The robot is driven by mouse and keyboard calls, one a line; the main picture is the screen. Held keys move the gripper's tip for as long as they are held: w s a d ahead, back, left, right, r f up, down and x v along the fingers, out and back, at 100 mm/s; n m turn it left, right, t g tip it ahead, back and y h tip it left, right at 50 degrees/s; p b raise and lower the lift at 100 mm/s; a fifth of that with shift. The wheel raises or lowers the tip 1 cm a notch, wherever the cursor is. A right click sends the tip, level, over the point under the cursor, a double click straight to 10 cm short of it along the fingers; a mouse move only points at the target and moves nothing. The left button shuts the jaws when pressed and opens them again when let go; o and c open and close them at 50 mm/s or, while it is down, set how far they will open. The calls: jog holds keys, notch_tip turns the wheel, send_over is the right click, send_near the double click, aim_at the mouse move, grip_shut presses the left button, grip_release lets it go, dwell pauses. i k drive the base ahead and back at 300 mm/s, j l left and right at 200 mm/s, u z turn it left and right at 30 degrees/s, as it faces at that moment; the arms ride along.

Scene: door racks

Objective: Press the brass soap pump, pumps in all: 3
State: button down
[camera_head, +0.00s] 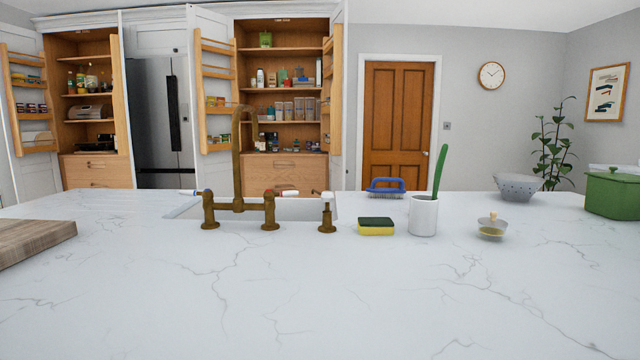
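The brass soap pump (327,216) stands upright on the white marble counter, near the middle of the picture. It has a brass base and a pale head on top. It is just right of the brass tap (238,160) at the near edge of the sink (300,209). My gripper is not in the picture, so its place relative to the pump and its state do not show.
A blue brush (385,186) lies behind. A wooden board (30,242) is at left. The counter front is clear.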

aim_at(327, 196)
jog(key=i+u, duration=0.15)
jog(key=i, duration=0.3)
jog(key=i+l+u, duration=0.1)
jog(key=i, duration=0.4)
